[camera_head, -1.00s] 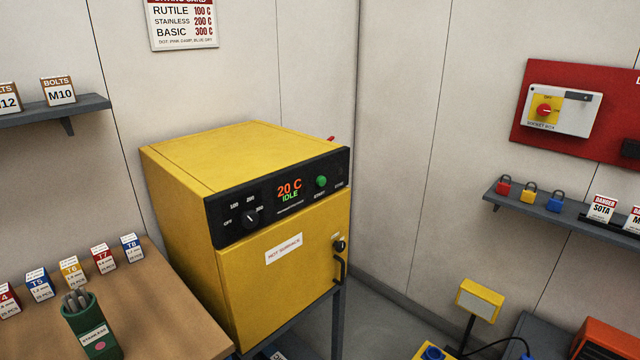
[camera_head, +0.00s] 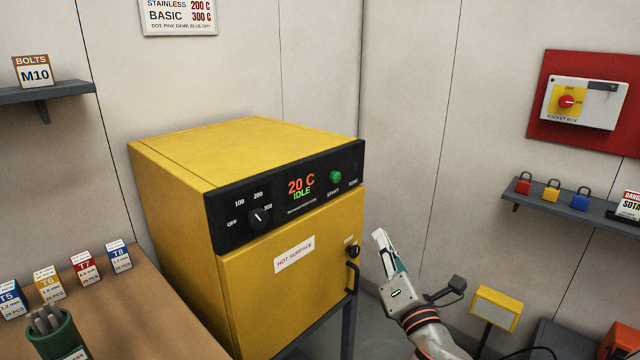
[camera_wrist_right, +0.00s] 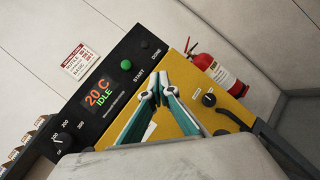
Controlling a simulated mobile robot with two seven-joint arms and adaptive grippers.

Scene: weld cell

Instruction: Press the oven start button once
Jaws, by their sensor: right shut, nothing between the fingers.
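The yellow oven (camera_head: 250,148) stands at the centre of the head view with its door closed. Its black panel (camera_head: 226,213) has a display (camera_head: 301,186) reading 20 C and IDLE. The green start button (camera_head: 336,177) is on the panel right of the display; it also shows in the right wrist view (camera_wrist_right: 126,64). A black dial (camera_head: 258,218) is on the panel's left. My right gripper (camera_head: 380,240) is shut and empty, to the right of and below the button, apart from the oven. In the wrist view its fingertips (camera_wrist_right: 155,88) are below the button. My left gripper is not in view.
A bench with rod boxes (camera_head: 83,267) and a green rod holder (camera_head: 62,335) is at the left. A door handle (camera_head: 352,278) juts from the oven. A fire extinguisher (camera_wrist_right: 218,72) shows beyond the oven. A shelf with padlocks (camera_head: 551,190) is on the right wall.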

